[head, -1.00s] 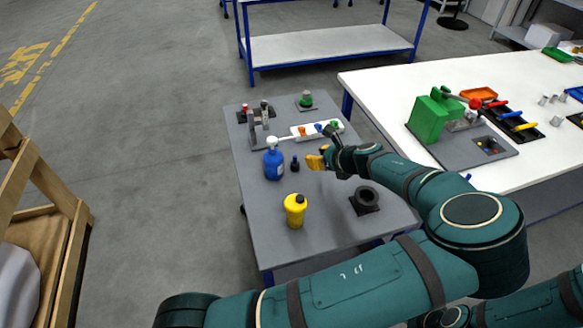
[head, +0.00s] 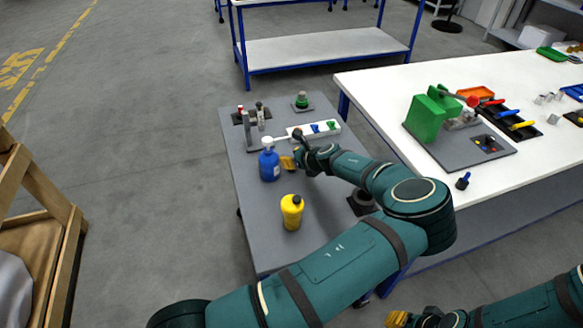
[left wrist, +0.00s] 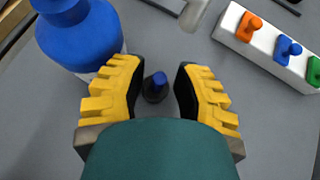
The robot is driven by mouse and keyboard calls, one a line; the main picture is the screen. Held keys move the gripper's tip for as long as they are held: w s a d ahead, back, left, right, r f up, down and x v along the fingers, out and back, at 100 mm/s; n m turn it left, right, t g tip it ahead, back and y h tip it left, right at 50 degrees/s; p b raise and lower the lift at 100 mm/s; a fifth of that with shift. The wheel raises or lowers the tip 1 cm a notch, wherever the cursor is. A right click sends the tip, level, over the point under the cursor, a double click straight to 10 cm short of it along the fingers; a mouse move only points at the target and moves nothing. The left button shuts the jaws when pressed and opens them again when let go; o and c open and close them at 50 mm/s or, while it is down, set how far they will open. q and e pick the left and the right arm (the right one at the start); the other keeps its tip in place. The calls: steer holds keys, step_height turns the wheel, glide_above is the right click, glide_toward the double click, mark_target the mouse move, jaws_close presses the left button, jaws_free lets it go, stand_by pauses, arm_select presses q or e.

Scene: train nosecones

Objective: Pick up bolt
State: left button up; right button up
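A small dark upright piece with a blue top, which looks like the bolt (left wrist: 155,86), stands on the grey table in the left wrist view. My left gripper (left wrist: 155,92) is open, with one yellow finger on each side of it in that view. I cannot tell whether the fingers touch it or are still above it. In the head view my left gripper (head: 288,162) is beside the blue bottle (head: 269,164) and hides the piece. My right gripper (head: 398,319) barely shows at the bottom edge; its opening is unclear.
The blue bottle (left wrist: 80,35) is very close to the left finger. A white holder with coloured pegs (head: 333,129) lies behind the gripper. A yellow bottle (head: 291,212) stands in front. A similar blue-topped piece (head: 462,181) stands on the white table (head: 375,95).

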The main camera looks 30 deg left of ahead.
arm_select(q)
steer(key=shift+w+a+f, duration=0.1)
steer(key=shift+a+f, duration=0.05)
steer(key=shift+a, duration=0.05)
steer(key=shift+c, duration=0.3)
jaws_close()
